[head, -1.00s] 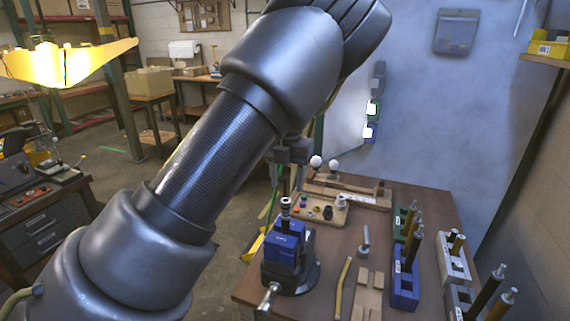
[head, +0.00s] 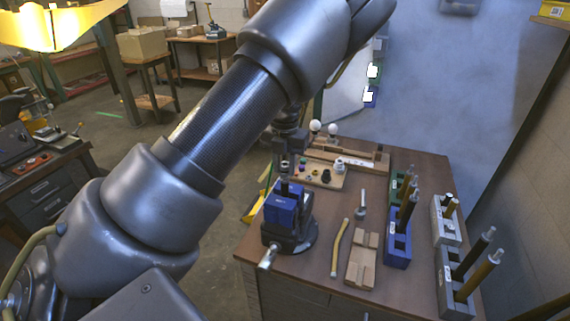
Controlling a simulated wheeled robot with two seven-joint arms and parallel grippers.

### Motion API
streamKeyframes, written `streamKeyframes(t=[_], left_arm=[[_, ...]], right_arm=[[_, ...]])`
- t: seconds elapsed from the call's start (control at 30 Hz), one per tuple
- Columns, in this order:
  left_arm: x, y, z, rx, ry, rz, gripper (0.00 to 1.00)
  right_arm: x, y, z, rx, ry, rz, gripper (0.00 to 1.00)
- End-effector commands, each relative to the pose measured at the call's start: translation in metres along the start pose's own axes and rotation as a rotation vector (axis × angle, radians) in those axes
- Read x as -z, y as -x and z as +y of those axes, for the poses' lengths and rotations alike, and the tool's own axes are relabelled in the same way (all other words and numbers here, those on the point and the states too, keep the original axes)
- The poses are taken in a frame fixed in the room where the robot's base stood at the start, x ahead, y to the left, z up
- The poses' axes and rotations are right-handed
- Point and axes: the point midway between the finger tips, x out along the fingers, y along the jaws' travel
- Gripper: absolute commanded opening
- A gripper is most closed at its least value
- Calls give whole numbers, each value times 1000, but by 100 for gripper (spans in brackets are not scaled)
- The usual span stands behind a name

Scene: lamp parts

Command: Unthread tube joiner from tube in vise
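A blue vise (head: 284,210) stands at the table's left front edge. A short dark tube (head: 284,188) rises upright from its jaws. My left gripper (head: 287,168) points down right above the vise, with its fingers at the tube's top end. The tube joiner is hard to make out there, as the fingers and my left arm cover that spot. I cannot tell whether the fingers are open or closed on it. My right gripper is not in view.
The table (head: 330,265) holds a wooden board (head: 325,179) with small parts, bulbs (head: 333,129), a yellow strip (head: 340,247), a wooden block (head: 362,262), a blue tube rack (head: 398,248) and a grey rack (head: 447,285).

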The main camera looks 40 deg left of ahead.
Motion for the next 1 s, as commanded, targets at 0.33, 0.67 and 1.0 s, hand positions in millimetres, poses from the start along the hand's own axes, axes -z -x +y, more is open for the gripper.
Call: streamKeyframes(t=[0.33, 0.67, 1.0], left_arm=[[0, 0, 0, 0, -1, -1, 4], [0, 3, 0, -1, 136, 0, 0], [0, 3, -1, 0, 501, 0, 0]], right_arm=[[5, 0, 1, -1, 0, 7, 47], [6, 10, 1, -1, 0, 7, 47], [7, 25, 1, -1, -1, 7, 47]])
